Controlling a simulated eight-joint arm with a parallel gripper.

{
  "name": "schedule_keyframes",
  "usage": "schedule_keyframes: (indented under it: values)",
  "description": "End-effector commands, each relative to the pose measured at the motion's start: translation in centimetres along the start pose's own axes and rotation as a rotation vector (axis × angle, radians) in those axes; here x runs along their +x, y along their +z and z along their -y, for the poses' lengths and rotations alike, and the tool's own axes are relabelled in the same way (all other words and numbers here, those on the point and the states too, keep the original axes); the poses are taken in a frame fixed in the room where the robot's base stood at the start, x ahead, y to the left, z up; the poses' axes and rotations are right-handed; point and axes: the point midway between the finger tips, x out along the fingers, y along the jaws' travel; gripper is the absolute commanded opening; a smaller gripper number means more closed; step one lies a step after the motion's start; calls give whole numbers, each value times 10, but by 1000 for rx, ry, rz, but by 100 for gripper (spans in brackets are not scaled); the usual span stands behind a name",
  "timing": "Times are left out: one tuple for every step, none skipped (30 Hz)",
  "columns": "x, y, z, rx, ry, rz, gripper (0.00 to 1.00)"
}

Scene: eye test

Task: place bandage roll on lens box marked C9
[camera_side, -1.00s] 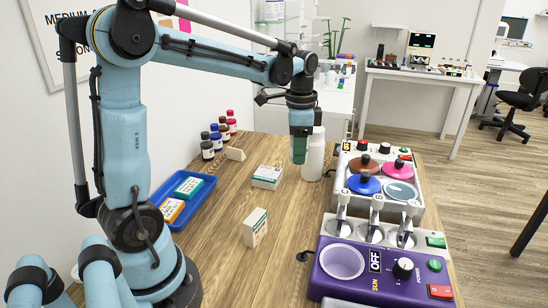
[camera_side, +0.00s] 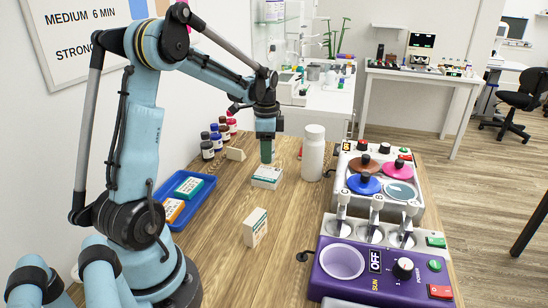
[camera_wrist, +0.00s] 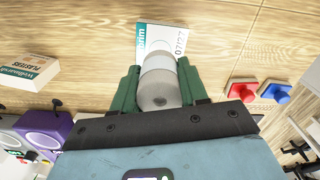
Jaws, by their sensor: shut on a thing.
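My gripper (camera_side: 266,161) points down over a small white and green box (camera_side: 267,178) on the wooden table. In the wrist view, my gripper's green fingers (camera_wrist: 160,78) are shut on a pale grey-white cylinder, which looks like the bandage roll (camera_wrist: 160,84). The roll overlaps part of a white and teal box (camera_wrist: 149,37) printed "07/27". I cannot tell whether they touch. The side view does not show the roll clearly. I can read no C9 mark on any box. A second white and green box (camera_side: 255,228) stands nearer; the wrist view shows a plasters box (camera_wrist: 30,67).
A white bottle (camera_side: 313,153) stands just right of my gripper. A blue tray (camera_side: 207,190) holds an orange and a green box. A purple device (camera_side: 352,283) and a grey hotplate-like device (camera_side: 344,190) line the right.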

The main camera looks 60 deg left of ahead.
Motion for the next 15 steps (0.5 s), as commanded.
schedule_keyframes:
  values:
    - [4, 0, 1, 0, 0, 0, 10]
    - [7, 0, 1, 0, 0, 0, 10]
    - [12, 0, 1, 0, 0, 0, 10]
    - [17, 0, 1, 0, 0, 0, 10]
    - [21, 0, 1, 0, 0, 0, 10]
    - [27, 0, 0, 0, 0, 0, 10]
    - [30, 0, 1, 0, 0, 0, 10]
    - [34, 0, 1, 0, 0, 0, 10]
    - [37, 0, 0, 0, -1, -1, 10]
    - [38, 0, 0, 0, -1, -1, 10]
    - [39, 0, 0, 0, -1, -1, 10]
    - [40, 0, 0, 0, -1, -1, 10]
    - [40, 0, 0, 0, -1, -1, 10]
    - [40, 0, 0, 0, -1, -1, 10]
    - [40, 0, 0, 0, -1, -1, 10]
